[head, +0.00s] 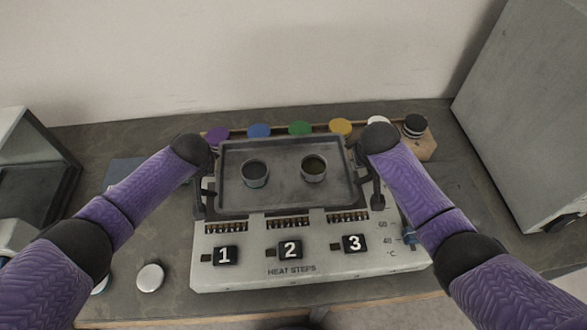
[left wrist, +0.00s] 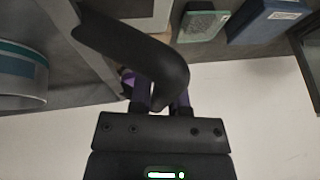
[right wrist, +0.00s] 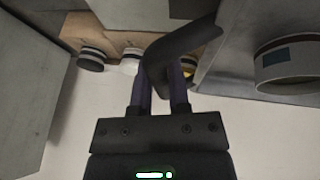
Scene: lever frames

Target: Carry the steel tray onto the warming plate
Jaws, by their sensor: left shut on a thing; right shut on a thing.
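The steel tray (head: 284,190) is a grey rectangle with two small round cups, a left cup (head: 255,173) and a right cup (head: 314,168), standing upright on it. My left gripper (head: 209,178) is shut on the tray's left handle (left wrist: 150,55). My right gripper (head: 373,172) is shut on its right handle (right wrist: 180,45). The tray looks about level over the back of the warming plate (head: 290,282), a pale unit marked HEAT STEPS with keys 1, 2 and 3. The tray hides the plate's top; I cannot tell whether they touch.
Behind the tray stands a wooden rack (head: 428,150) with several coloured round lids. A grey cabinet (head: 530,110) is at right, an open dark box (head: 35,165) at left. A white round knob (head: 150,277) lies at front left. A green box (left wrist: 200,25) shows in the left wrist view.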

